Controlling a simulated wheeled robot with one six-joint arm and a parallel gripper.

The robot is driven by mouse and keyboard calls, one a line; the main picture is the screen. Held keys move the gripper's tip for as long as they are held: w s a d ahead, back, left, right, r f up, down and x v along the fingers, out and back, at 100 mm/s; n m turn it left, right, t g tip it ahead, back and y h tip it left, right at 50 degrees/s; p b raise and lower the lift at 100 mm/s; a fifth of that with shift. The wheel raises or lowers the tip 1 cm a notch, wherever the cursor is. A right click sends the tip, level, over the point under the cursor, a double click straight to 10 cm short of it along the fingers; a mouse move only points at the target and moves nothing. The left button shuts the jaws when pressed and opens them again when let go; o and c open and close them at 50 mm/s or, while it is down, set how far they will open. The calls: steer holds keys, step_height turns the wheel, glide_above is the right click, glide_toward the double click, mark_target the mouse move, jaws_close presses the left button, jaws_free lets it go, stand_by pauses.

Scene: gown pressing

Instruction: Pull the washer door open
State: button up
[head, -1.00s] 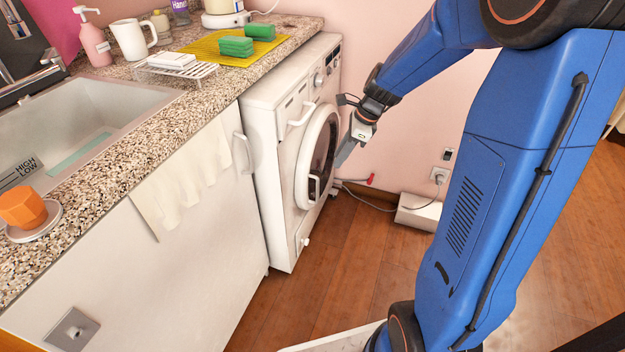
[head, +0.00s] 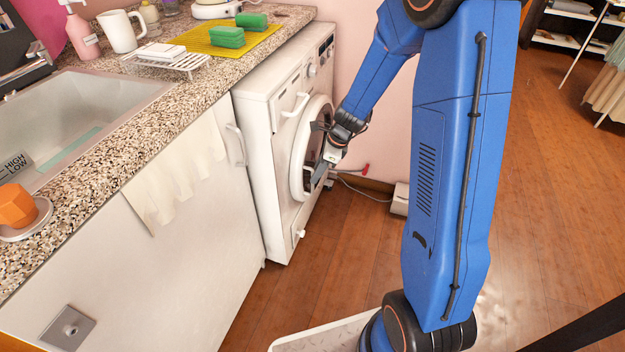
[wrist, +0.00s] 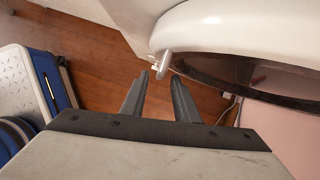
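The white washer (head: 275,100) stands at the end of the counter, its round door (head: 301,150) with a dark window appearing shut. In the wrist view the door rim (wrist: 215,32) curves across the upper right. The small white door handle (wrist: 164,64) sticks out just beyond my fingertips. My gripper (head: 319,180) is in front of the door's lower part in the head view and hides most of the handle there. In the wrist view my gripper (wrist: 158,82) is open, with its two dark fingers apart and nothing between them.
A white cabinet (head: 190,260) with a hanging cloth (head: 178,175) stands left of the washer. A white box (head: 400,199) and a cable lie by the pink wall. The wooden floor (head: 340,250) in front of the washer is clear.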

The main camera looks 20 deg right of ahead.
mark_target(312, 192)
steer(key=shift+x, duration=2.15)
jaws_close()
